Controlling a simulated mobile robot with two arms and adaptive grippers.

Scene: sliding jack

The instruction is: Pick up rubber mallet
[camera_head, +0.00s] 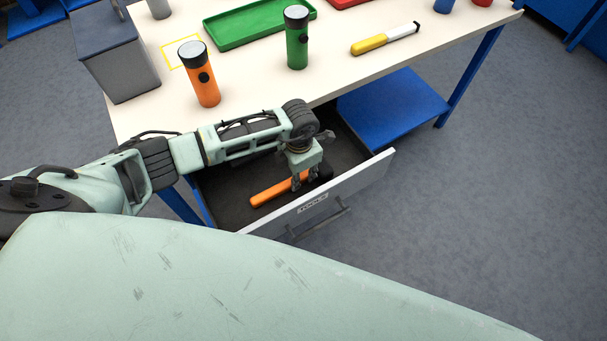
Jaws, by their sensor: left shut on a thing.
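The rubber mallet (272,193) lies in the open drawer (232,212) under the workbench. Its orange handle points to the lower left, and its dark head is at the right end, partly hidden behind my gripper. My left gripper (306,184) reaches down into the drawer from above and is shut on the mallet near where the handle meets the head. The mallet appears to be at or close to the drawer floor; I cannot tell whether it touches. My right gripper does not show.
On the white benchtop (345,75) stand an orange flashlight (205,85) and a green flashlight (297,45). A yellow-handled tool (370,44) and a green tray (245,24) lie there too. A grey bin (120,65) stands at the left. The drawer front (340,190) rises beside my gripper.

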